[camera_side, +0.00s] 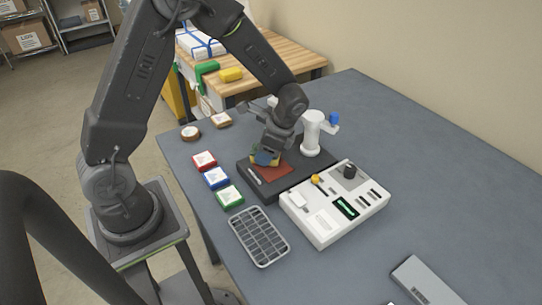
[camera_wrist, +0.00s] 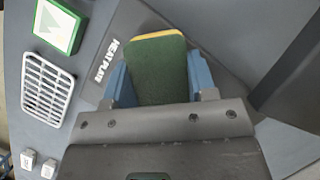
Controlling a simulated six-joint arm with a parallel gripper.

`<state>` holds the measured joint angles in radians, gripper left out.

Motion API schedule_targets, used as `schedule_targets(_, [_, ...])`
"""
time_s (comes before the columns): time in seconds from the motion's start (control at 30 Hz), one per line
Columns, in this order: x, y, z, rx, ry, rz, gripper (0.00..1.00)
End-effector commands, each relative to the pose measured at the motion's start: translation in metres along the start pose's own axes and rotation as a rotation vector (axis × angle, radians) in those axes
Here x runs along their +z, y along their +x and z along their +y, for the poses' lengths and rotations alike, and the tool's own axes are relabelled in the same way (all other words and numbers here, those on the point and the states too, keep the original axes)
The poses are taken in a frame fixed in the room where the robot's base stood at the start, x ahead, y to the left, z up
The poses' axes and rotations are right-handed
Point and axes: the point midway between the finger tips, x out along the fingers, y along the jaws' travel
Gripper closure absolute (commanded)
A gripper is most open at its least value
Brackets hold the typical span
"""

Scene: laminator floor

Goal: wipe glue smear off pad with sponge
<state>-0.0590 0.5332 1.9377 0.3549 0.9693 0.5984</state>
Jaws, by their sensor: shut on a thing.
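My gripper (camera_side: 266,157) is low over the dark heat plate (camera_side: 247,167). In the wrist view its blue fingers (camera_wrist: 160,82) are shut on a sponge (camera_wrist: 157,66), dark green with a yellow edge. In the side view only a bit of the sponge's yellow shows at the fingers, over or beside the red-brown pad (camera_side: 278,174). I cannot tell whether the sponge touches the pad. Part of the pad is hidden behind the gripper. No glue smear can be made out in either view.
A white post (camera_side: 312,133) stands close to the right of my gripper. A white control box (camera_side: 335,205) lies in front of the plate. Red (camera_side: 204,161), blue (camera_side: 216,178) and green (camera_side: 229,196) blocks and a grille tray (camera_side: 259,237) lie left and front. The table's right side is mostly clear.

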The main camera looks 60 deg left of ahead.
Motion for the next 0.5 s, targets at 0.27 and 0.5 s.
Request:
schedule_targets(0.27, [0.012,-0.028,-0.001,-0.001,-0.001,0.002,0.67])
schedule_targets(0.5, [0.02,-0.048,-0.001,-0.002,-0.002,0.002,0.67])
